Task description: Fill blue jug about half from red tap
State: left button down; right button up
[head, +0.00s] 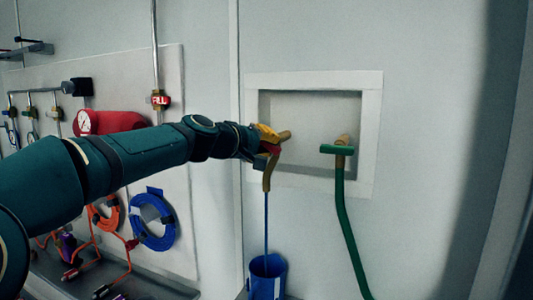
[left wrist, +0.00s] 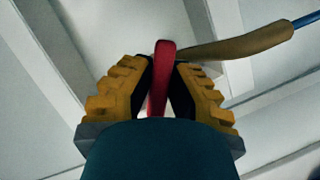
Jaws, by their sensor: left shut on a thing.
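My left gripper (head: 268,141) reaches in from the left to the wall recess. Its yellow fingers are shut on the red tap handle (head: 270,149). In the left wrist view the red handle (left wrist: 159,80) stands between the two fingers (left wrist: 164,78). The brass spout (head: 267,180) points down, and a thin blue stream (head: 266,225) runs from it. The blue jug (head: 265,282) stands below the spout, and the stream enters its mouth. The level inside the jug cannot be seen clearly. My right gripper is not in view.
A green-handled tap (head: 338,151) with a green hose (head: 346,235) is to the right in the white-framed recess (head: 370,130). At left, a panel carries a red tank (head: 110,122), a blue coil (head: 153,220) and an orange coil (head: 103,213).

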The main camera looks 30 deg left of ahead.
pick_arm(q)
jog(key=n+t+h+b, duration=0.1)
jog(key=n+b, duration=0.2)
jog(key=b, duration=0.3)
jog(key=shift+f+n, duration=0.15)
jog(key=shift+n, duration=0.15)
jog(key=shift+n+t+h+b, duration=0.3)
jog(key=shift+n+t+b, duration=0.2)
jog(key=shift+n+b, duration=0.4)
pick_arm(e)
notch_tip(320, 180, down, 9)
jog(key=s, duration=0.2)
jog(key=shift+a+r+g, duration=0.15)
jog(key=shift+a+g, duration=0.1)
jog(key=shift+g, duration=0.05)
pick_arm(q)
jog(key=shift+r, duration=0.2)
jog(key=c, duration=0.9)
grip_release()
jog(key=shift+w, duration=0.1)
jog(key=v, duration=1.2)
jog(key=shift+f, duration=0.1)
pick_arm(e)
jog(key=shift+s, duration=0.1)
